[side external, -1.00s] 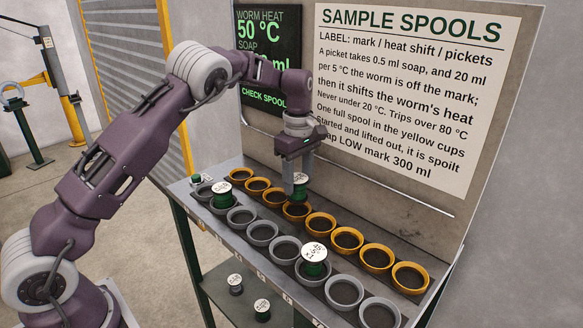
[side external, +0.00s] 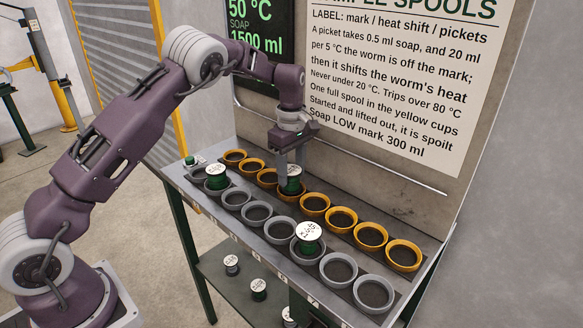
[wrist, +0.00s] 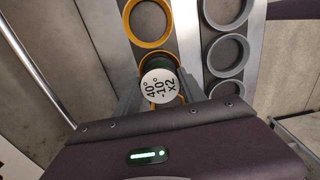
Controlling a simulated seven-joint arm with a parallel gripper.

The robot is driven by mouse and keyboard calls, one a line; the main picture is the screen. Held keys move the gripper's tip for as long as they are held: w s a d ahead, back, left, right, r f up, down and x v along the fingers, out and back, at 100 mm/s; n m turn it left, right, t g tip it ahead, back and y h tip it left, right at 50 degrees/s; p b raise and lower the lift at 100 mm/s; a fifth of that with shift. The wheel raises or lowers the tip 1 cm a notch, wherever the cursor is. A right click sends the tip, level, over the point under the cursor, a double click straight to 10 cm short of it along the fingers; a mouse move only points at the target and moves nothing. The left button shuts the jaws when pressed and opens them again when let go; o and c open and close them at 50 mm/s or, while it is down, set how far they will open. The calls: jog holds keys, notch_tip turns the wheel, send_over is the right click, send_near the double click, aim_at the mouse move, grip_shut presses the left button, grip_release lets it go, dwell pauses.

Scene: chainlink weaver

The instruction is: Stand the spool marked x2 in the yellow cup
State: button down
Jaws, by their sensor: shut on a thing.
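The spool marked x2 (wrist: 160,86) has a white top reading 40°, -10°, x2 and a green body. My gripper (side external: 291,172) is shut on it, and the spool also shows in the side view (side external: 292,184). The spool is upright at a yellow cup (wrist: 182,94) in the yellow row, with the cup's rim showing around its lower part. Whether its base touches the cup floor is hidden.
More yellow cups (side external: 341,219) run along the back row, empty. The grey front row holds a spool marked x1 (side external: 308,238) and another spool (side external: 216,177); several grey cups (side external: 257,213) are empty. A sign board (side external: 390,80) stands behind.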

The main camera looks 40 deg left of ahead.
dwell(0.3)
jog(key=shift+f, duration=0.45)
jog(key=c, duration=0.6)
grip_release()
notch_tip(320, 180, up, 8)
jog(key=shift+r, duration=0.1)
